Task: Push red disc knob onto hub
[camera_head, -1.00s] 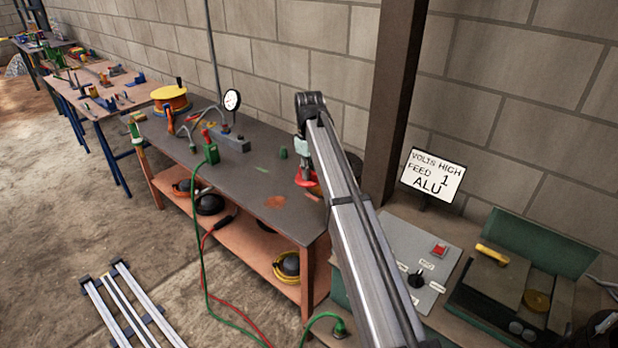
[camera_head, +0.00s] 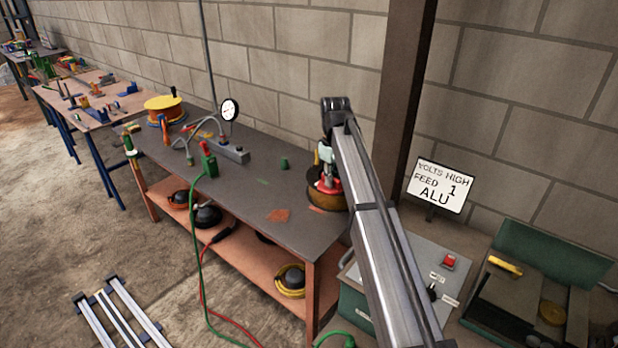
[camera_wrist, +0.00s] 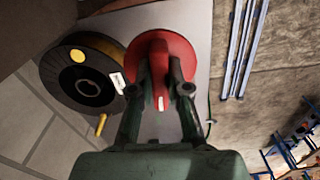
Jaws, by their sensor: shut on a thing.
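The red disc knob (camera_wrist: 151,48) is in my gripper (camera_wrist: 159,74) in the wrist view, with the fingers shut on its raised grip bar, which has a white mark at one end. In the head view, the red knob (camera_head: 331,187) shows under my gripper, over or beside the brown drum (camera_head: 321,203) at the bench's right end. My arm hides part of both. I cannot tell whether they touch, and no separate hub is clearly visible.
A dial gauge (camera_head: 229,110) stands farther back. A brown post (camera_head: 403,90) and a sign (camera_head: 440,187) are to the right. A yellow handle (camera_wrist: 101,125) lies near the drum.

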